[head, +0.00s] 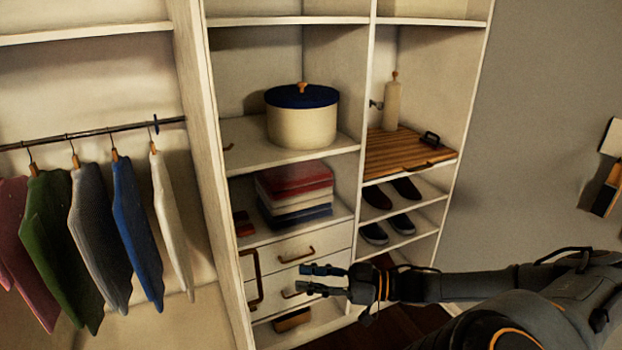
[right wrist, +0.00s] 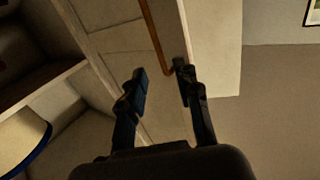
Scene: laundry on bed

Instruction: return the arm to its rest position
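My right arm comes in from the lower right in the head view. Its gripper (head: 318,279) is in front of the closet's drawers, its fingers pointing left. The right wrist view shows the two fingers of the gripper (right wrist: 160,85) apart with nothing held between them. A long brown handle (right wrist: 157,35) lies beyond the fingertips there; whether a finger touches it I cannot tell. My left gripper is in neither view.
A closet holds a round box with a blue lid (head: 302,118), folded clothes (head: 294,194), a wooden board (head: 405,153) and shoes (head: 375,233). Shirts (head: 130,225) hang from a rail at left.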

